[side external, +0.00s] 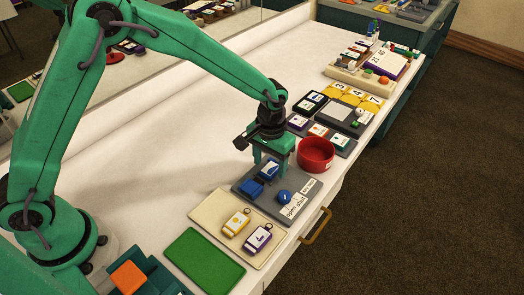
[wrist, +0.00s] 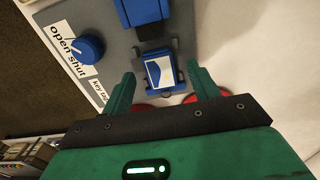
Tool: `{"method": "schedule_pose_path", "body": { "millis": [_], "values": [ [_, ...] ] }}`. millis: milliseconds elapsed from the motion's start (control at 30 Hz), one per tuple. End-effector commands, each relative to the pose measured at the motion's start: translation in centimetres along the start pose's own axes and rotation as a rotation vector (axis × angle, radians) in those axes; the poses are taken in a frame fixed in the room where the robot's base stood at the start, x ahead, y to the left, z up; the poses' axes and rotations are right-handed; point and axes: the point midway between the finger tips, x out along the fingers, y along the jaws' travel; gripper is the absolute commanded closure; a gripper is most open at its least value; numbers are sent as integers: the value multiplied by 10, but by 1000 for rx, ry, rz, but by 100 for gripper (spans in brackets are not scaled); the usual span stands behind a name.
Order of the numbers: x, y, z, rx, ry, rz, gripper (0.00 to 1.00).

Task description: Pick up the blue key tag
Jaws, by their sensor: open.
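The blue key tag (side external: 268,168) has a white face with a blue wave mark, clear in the wrist view (wrist: 160,73). It sits at a blue clamp-like fixture (wrist: 140,13) on a grey plate (side external: 240,180). I cannot tell whether the clamp grips it. A blue knob (side external: 284,196) on the plate stands by a label (wrist: 68,50) reading "open shut". My gripper (side external: 272,162) is open and empty, pointing down over the tag's end of the plate. In the wrist view the fingertips (wrist: 161,84) are to either side of the tag's near end, with gaps visible.
A red bowl (side external: 316,155) stands close to my gripper. A cream tray (side external: 222,208) with a yellow tag (side external: 237,223) and a purple tag (side external: 258,238) lies nearer the camera, beside a green mat (side external: 204,262). More tags lie beyond the bowl.

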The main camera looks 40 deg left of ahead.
Motion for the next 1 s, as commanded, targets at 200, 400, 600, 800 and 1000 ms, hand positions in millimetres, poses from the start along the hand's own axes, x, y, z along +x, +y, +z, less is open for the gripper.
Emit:
{"method": "schedule_pose_path", "body": {
  "millis": [200,400,600,800,1000],
  "values": [
    [11,0,0,0,0,0,40],
    [11,0,0,0,1,0,40],
    [11,0,0,0,1,0,40],
    [10,0,0,0,1,0,69],
    [10,0,0,0,1,0,88]
  ]
}}
